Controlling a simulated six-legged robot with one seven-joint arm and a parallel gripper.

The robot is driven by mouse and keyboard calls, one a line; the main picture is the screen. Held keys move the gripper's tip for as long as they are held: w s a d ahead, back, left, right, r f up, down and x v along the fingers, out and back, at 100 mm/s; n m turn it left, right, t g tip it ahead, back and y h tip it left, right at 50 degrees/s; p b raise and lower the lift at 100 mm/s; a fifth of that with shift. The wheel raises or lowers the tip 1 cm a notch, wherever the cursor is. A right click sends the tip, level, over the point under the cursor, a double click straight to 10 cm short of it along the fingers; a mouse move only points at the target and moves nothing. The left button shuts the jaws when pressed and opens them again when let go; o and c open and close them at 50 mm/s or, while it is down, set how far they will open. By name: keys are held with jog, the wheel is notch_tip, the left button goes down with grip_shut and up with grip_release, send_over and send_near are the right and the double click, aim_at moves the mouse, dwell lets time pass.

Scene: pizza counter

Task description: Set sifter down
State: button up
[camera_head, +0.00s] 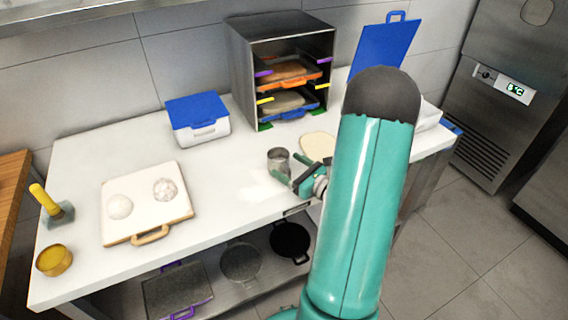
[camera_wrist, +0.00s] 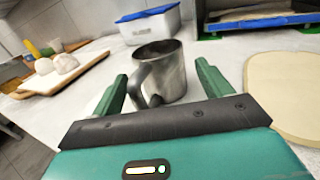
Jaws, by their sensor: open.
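The sifter, a grey metal cup with a dark side handle, stands upright on the white counter. It shows in the head view (camera_head: 278,160) and in the wrist view (camera_wrist: 168,72), where its handle faces me. My gripper (camera_head: 290,181) is open at the counter's front. In the wrist view its green fingers (camera_wrist: 160,82) stand apart, one on each side of the sifter and its handle, with gaps visible. My teal arm hides part of the counter to the right of the sifter in the head view.
A flat pale dough round (camera_head: 318,145) lies right of the sifter. A board (camera_head: 150,225) with two dough balls lies left. A blue-lidded box (camera_head: 198,120) and a metal rack (camera_head: 240,80) stand behind. Pans sit on the shelf below. White counter left of the sifter is clear.

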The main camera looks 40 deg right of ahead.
jog(key=s, duration=0.9)
jog(key=shift+d, duration=0.35)
